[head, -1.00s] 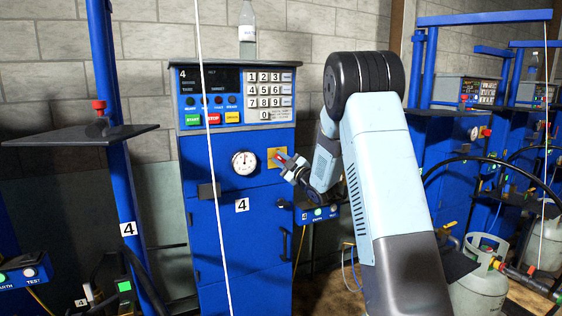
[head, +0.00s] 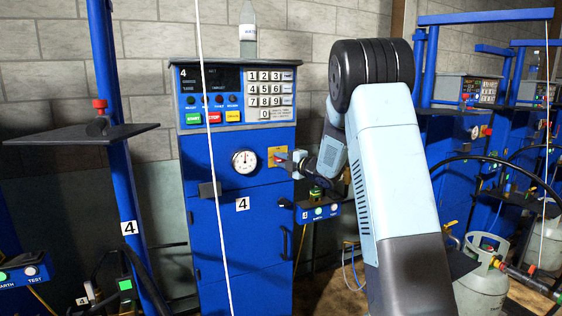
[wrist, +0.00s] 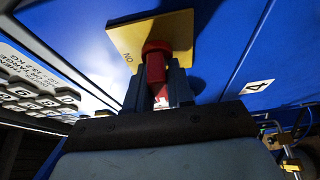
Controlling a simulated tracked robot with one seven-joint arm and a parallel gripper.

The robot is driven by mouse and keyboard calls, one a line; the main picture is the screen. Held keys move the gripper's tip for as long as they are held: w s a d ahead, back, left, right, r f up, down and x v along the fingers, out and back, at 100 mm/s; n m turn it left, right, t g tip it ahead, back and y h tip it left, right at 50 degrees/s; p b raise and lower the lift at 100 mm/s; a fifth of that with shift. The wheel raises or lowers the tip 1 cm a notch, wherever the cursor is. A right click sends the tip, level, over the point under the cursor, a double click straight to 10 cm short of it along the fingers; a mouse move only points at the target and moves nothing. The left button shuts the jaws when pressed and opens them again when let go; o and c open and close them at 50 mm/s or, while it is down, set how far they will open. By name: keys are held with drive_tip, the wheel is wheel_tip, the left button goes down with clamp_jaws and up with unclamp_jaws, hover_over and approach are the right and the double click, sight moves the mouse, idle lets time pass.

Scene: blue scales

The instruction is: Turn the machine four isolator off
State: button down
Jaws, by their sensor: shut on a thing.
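The machine four isolator is a red handle (wrist: 156,68) on a yellow plate (wrist: 178,34), with "ON" lettering on the plate in the wrist view. In the head view the yellow plate (head: 277,156) is on the front of the blue machine marked 4 (head: 240,225), right of the round dial. My gripper (wrist: 158,92) is shut on the red handle, one finger on each side of it. In the head view my gripper (head: 290,161) is at the plate, and the handle is mostly hidden by it.
A black door handle (head: 284,243) and a small blue box with a green light (head: 318,211) are below. Gas cylinders (head: 482,285) and another machine stand right.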

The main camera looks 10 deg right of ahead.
drive_tip(key=shift+a+f, duration=0.15)
drive_tip(key=shift+f, duration=0.15)
drive_tip(key=c, duration=1.1)
unclamp_jaws()
drive_tip(key=shift+r, duration=0.15)
drive_tip(key=shift+s+d, duration=0.25)
drive_tip(key=v, duration=1.3)
drive_tip(key=shift+s, duration=0.15)
drive_tip(key=shift+r, duration=0.1)
